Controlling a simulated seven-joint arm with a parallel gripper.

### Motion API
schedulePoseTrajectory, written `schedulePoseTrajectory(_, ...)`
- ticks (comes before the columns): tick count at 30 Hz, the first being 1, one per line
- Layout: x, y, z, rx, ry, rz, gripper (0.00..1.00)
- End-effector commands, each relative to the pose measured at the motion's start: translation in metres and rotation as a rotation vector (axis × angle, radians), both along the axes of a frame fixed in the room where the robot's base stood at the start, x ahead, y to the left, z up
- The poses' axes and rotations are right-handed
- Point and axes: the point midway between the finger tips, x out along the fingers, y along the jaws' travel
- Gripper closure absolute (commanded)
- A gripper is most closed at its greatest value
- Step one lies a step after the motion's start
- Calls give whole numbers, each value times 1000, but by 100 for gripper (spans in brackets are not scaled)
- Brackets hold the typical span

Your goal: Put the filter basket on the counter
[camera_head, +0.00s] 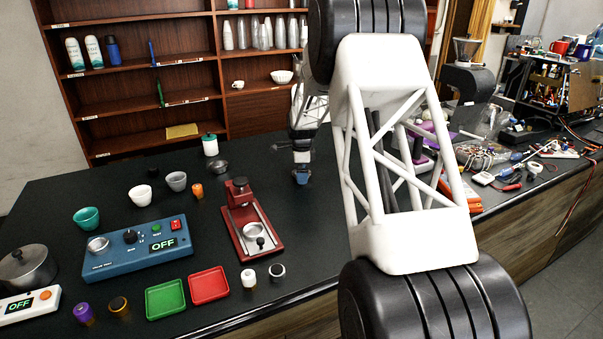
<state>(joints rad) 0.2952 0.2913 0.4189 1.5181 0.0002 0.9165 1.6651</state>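I cannot tell for certain which thing is the filter basket. A small round metal cup (254,231) sits in the front part of the red brewer stand (237,201), by a black knob. A dark metal bowl (220,167) lies on the black counter (325,225) behind the stand. My gripper (301,179) points down over the counter, right of the red stand and apart from it. Its tip looks dark blue. It is too small to see the fingers or whether they hold something. My white arm link hides much of the counter on the right.
A blue device (135,252) reading OFF stands left, with several cups behind it. Green (165,299) and red (209,285) trays lie at the front edge. A metal pot (27,268) is far left. Tools and cables clutter the right. The counter around my gripper looks clear.

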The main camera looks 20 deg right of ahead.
Motion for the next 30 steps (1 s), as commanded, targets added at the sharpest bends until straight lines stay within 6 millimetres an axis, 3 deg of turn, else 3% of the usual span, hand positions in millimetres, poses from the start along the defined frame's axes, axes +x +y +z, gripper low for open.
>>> schedulePoseTrajectory(8,0,0,29,-1,-2,0,0)
schedulePoseTrajectory(21,0,0,97,-1,-2,0,0)
schedulePoseTrajectory(30,0,0,117,0,-1,0,0)
